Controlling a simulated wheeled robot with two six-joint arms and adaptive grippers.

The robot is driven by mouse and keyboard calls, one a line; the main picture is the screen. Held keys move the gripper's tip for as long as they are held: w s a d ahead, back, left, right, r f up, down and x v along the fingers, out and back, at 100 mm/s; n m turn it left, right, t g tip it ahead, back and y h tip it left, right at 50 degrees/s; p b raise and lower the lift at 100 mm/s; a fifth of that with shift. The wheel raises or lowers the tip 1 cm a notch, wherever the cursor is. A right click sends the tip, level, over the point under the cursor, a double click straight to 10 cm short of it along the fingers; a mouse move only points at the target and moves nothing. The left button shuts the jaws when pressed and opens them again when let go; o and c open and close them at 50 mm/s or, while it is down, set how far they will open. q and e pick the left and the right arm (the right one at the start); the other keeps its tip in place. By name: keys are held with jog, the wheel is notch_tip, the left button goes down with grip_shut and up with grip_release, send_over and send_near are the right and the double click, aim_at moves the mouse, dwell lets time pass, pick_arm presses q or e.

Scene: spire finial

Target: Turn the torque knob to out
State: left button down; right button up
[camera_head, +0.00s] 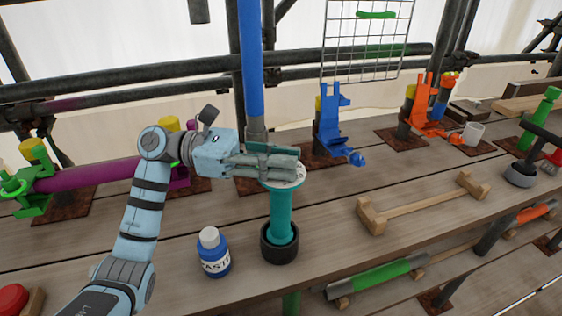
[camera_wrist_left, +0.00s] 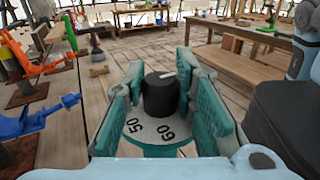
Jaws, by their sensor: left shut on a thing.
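A teal column (camera_head: 281,212) stands upright in a black round base (camera_head: 279,250) on the plank bench. A pale dial plate (camera_head: 293,183) tops it; in the left wrist view the dial (camera_wrist_left: 150,132) shows the numbers 50 and 60. The torque knob (camera_wrist_left: 160,96) is a black cylinder with a white mark on top, standing over the dial. No "out" mark is readable. My right gripper is not in view.
A blue and white bottle (camera_head: 213,253) stands left of the column's base. A wooden handle bar (camera_head: 420,205) lies to the right. A blue bracket (camera_head: 332,122) and an orange bracket (camera_head: 427,110) stand behind. Bare planks lie between the column and the bar.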

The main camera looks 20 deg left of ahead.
pick_arm(q)
jog(key=c, duration=1.3)
grip_release()
jog(key=shift+w, duration=0.1)
jog(key=a, duration=1.2)
jog(key=shift+s, duration=0.45)
